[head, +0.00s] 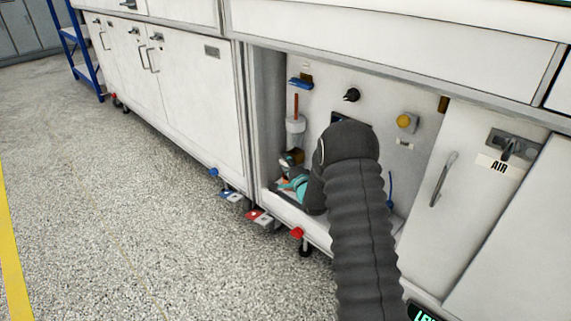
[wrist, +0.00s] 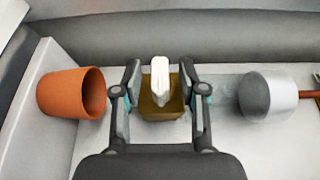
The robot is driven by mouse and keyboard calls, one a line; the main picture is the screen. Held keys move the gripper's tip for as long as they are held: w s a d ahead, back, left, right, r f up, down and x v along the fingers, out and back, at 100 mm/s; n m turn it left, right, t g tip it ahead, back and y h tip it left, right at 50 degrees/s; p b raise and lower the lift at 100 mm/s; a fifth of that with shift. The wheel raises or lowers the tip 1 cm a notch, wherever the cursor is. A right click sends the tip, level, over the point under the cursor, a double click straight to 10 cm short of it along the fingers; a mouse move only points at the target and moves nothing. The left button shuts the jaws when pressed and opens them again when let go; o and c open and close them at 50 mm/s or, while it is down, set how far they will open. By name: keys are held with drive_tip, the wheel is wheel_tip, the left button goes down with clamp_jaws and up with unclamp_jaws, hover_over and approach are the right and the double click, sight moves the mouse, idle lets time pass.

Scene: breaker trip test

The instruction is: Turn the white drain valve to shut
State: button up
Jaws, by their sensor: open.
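The white drain valve handle (wrist: 160,80) stands upright in the wrist view, on a brass-brown block-shaped body (wrist: 160,108). My gripper (wrist: 160,88) is open, with one finger on each side of the handle and body. A narrow gap shows between the handle and each finger, so nothing is gripped. In the head view my gripper (head: 289,176) is low inside the open cabinet bay, partly hidden by my dark arm.
In the wrist view an orange pot (wrist: 70,93) lies left of my gripper, and a grey-white holder (wrist: 267,97) with a red-brown handle is on the right. The holder (head: 296,128) hangs above my gripper in the head view. The bay's side wall (head: 270,120) is close on the left.

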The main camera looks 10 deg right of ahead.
drive_tip(key=shift+w, duration=0.15)
drive_tip(key=shift+c, duration=0.3)
clamp_jaws()
